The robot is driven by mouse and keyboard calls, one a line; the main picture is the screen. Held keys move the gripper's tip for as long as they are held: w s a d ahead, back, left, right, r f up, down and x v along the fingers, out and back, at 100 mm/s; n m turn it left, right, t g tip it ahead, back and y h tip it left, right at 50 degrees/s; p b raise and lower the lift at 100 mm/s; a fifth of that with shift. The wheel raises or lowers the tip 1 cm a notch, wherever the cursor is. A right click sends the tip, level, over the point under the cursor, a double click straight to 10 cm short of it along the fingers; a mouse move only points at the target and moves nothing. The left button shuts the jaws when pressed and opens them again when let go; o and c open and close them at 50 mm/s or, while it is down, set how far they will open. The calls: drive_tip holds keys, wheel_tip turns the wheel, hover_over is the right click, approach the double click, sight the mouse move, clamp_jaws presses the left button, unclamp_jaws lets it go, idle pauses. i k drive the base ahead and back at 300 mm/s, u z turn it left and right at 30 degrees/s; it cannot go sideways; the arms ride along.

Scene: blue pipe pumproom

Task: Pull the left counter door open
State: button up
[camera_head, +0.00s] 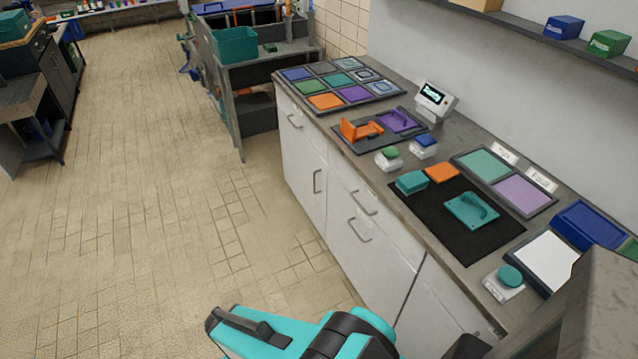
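The left counter door (300,172) is a white panel in the front of the counter, below a drawer with its own handle (294,121). The door has a dark vertical bar handle (317,181) near its right edge. It looks shut, flush with the front. A teal and black part of my arm shows at the bottom of the view, in front of the counter and well apart from the door handle. I cannot make out my gripper's fingers in this view.
The countertop holds colored tiles (325,101), a black mat (440,229) and small boxes. A grey workbench (270,70) stands beyond. The tiled floor (160,200) at left is clear.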

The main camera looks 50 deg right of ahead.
sight(306, 173)
drive_tip(key=u, duration=0.1)
drive_tip(key=i, duration=0.9)
drive_tip(key=u, duration=0.1)
